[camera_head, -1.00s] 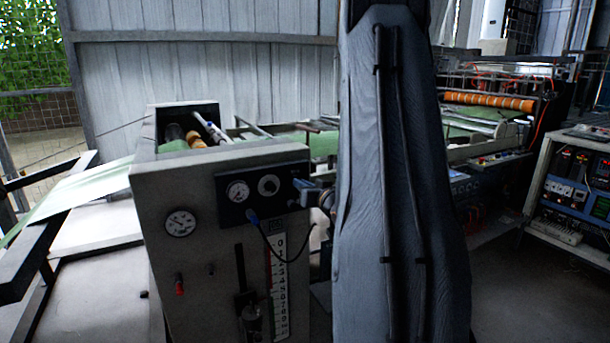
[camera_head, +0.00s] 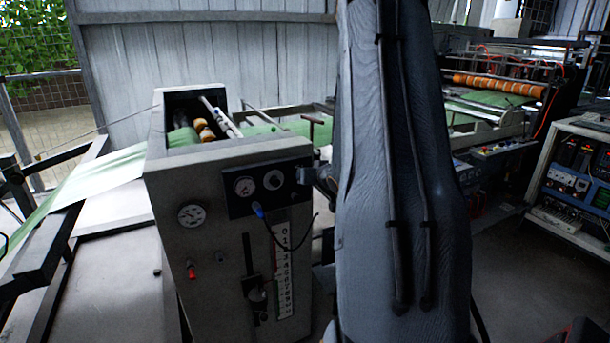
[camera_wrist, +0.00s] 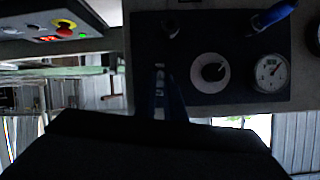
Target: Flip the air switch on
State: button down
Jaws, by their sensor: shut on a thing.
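The dark control panel (camera_head: 262,207) is on the front of the grey machine cabinet, with a round gauge (camera_head: 244,186) and a round knob (camera_head: 273,180). In the wrist view the panel (camera_wrist: 235,98) appears upside down, with the knob (camera_wrist: 210,72) and gauge (camera_wrist: 270,72). My gripper (camera_head: 312,176) is at the panel's right end, beside the knob, partly behind my arm.
A blue plug (camera_head: 259,210) with a loose black cable hangs below the gripper's level. A pressure gauge (camera_head: 190,215) and red knob (camera_head: 191,270) are on the cabinet. An instrument rack (camera_head: 580,185) stands at right; open floor lies between it and my arm.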

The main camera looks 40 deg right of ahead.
jog(key=c, duration=1.8)
grip_release()
jog(key=shift+c, duration=0.2)
jog(key=b+v, duration=0.1)
jog(key=v, duration=0.6)
jog(key=shift+s, duration=0.35)
jog(key=shift+a+r, duration=0.15)
